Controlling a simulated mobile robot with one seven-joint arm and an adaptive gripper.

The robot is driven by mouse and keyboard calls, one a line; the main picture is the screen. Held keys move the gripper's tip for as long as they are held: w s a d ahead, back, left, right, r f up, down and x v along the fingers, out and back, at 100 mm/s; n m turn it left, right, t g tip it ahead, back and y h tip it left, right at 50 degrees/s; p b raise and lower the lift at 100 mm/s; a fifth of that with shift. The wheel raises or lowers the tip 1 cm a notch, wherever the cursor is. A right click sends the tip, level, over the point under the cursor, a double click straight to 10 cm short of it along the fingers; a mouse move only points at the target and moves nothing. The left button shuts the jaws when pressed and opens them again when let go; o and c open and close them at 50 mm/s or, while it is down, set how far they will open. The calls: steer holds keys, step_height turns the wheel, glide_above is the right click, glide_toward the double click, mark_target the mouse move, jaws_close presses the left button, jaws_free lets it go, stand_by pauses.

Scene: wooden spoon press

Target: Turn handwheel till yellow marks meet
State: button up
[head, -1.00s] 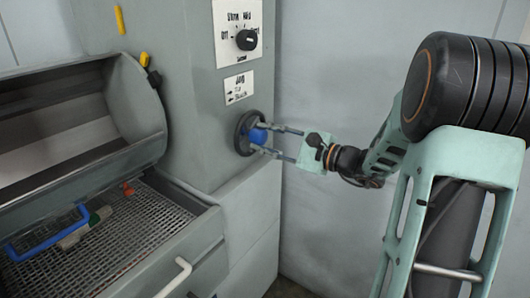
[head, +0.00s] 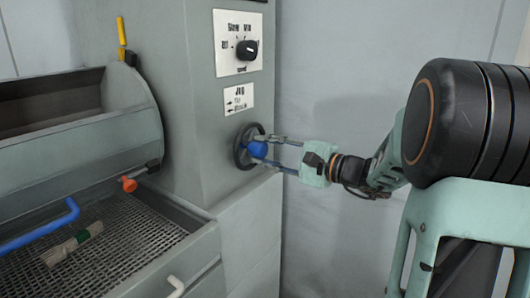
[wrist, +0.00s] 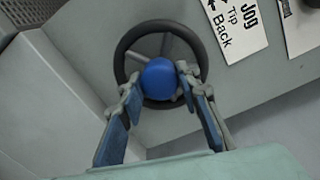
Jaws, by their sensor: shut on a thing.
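The black handwheel (head: 239,158) is on the grey machine's side face, with a blue knob (head: 257,149) standing out from it. My gripper (head: 258,148) reaches in from the right, its fingers shut on the blue knob. In the wrist view the knob (wrist: 159,78) sits between the fingertips in front of the dark wheel rim (wrist: 123,58). One yellow mark (head: 121,29) is on the fixed housing. The other yellow mark (head: 122,53), on the drum's edge, stands right below it, their ends close together. I cannot tell whether they touch.
The grey drum (head: 75,145) hangs over a mesh tray (head: 125,235). A blue handle (head: 40,229), a pale piece (head: 72,243) and an orange knob (head: 128,184) are there. A dial panel (head: 238,45) and a Jog label (head: 238,99) are above the wheel.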

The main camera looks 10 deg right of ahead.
steer(key=o, duration=1.2)
steer(key=shift+c, duration=0.2)
steer(key=v, duration=1.2)
